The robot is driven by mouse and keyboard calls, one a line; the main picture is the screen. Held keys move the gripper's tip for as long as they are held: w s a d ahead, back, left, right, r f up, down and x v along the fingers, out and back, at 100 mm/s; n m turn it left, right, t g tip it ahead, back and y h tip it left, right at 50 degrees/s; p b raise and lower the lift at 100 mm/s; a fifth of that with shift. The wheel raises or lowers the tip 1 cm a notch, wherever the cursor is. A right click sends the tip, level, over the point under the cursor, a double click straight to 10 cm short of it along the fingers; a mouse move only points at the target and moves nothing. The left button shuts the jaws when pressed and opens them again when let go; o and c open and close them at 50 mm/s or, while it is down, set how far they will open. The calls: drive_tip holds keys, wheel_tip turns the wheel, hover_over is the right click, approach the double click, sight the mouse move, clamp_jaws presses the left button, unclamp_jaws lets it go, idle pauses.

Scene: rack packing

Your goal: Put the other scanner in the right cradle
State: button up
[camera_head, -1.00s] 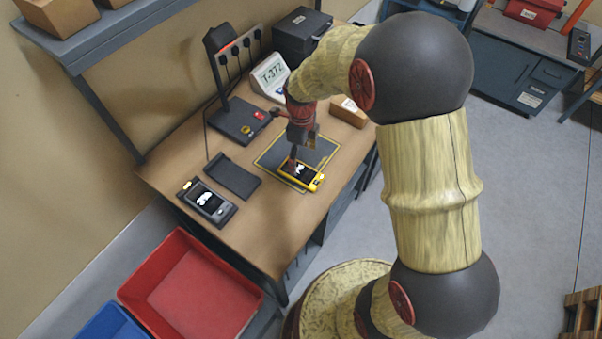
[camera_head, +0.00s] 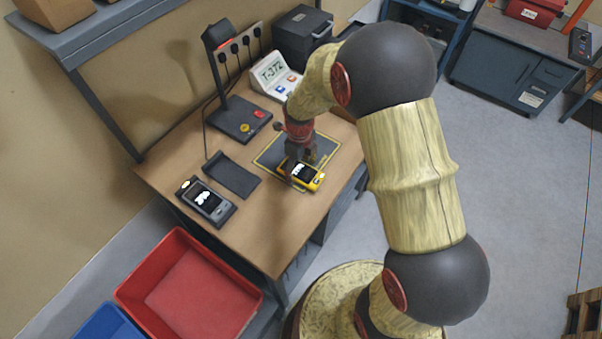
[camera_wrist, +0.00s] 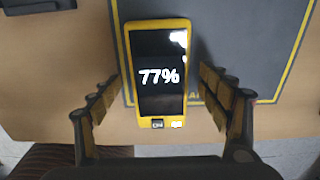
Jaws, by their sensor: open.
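The yellow scanner (camera_head: 302,174) lies face up on the front edge of the dark mat; its screen reads 77% in the wrist view (camera_wrist: 158,75). My gripper (camera_head: 298,160) is over it, pointing down. In the wrist view my gripper (camera_wrist: 160,100) is open, with one finger on each side of the scanner and a gap to each. A grey scanner (camera_head: 206,202) sits in the left cradle (camera_head: 183,187). The right cradle (camera_head: 232,175) is dark, empty and beside it. Part of the yellow scanner's far end is hidden by my gripper in the head view.
The mat (camera_head: 270,153) has a yellow border. Behind it stand a dark stand (camera_head: 240,118) with buttons, a white T-372 display (camera_head: 272,76) and a black box (camera_head: 301,38). A red bin (camera_head: 190,285) is below the table's left front edge. Bare tabletop (camera_head: 262,222) lies in front of the cradles.

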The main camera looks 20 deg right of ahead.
drive_tip(key=shift+c, duration=0.2)
drive_tip(key=c, duration=1.5)
drive_tip(key=shift+r, duration=0.15)
drive_tip(key=shift+c, duration=0.3)
